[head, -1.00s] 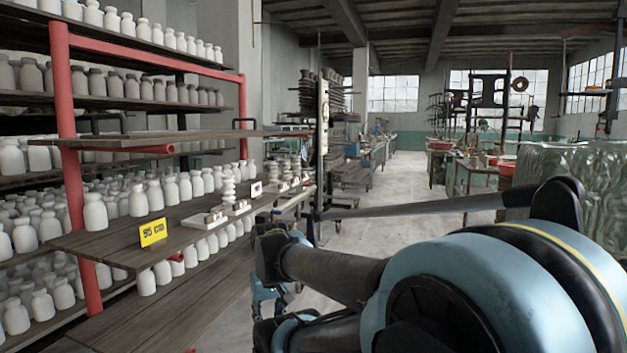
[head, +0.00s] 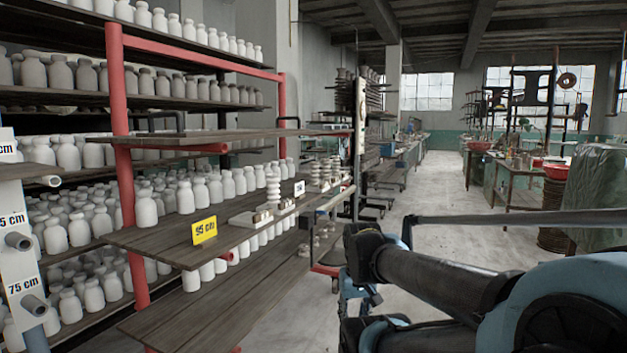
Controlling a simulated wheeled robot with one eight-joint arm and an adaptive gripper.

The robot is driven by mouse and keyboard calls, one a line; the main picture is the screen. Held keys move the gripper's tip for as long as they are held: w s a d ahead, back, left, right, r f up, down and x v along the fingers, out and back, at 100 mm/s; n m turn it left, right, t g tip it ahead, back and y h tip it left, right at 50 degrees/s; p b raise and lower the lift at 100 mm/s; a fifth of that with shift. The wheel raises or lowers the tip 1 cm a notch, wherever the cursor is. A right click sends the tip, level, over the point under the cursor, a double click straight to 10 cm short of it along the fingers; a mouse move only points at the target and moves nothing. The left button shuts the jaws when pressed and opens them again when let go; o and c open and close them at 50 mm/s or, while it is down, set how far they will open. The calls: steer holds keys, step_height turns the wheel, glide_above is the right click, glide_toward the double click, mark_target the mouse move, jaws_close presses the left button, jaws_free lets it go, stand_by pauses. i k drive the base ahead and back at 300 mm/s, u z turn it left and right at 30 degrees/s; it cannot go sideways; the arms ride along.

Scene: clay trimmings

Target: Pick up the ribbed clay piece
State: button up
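A pale ribbed clay piece (head: 273,187), a stack of rounded rings, stands upright on the middle wooden shelf, left of the small white card. Other ribbed pale stacks (head: 315,174) stand farther along the same shelf, to the right. Which of these the task means I cannot tell for sure. My arm fills the lower right and is well apart from the ribbed pieces. What looks like my gripper (head: 354,290) hangs below the arm's elbow, small and partly hidden by the arm links. Its fingers do not show clearly, and I see nothing held in it.
A height-marked stand (head: 12,240) is at the left edge. The aisle floor (head: 430,200) is clear.

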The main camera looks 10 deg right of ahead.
mark_target(315, 170)
steer(key=z, duration=0.35)
steer(key=i, duration=1.85)
steer(key=z, duration=0.55)
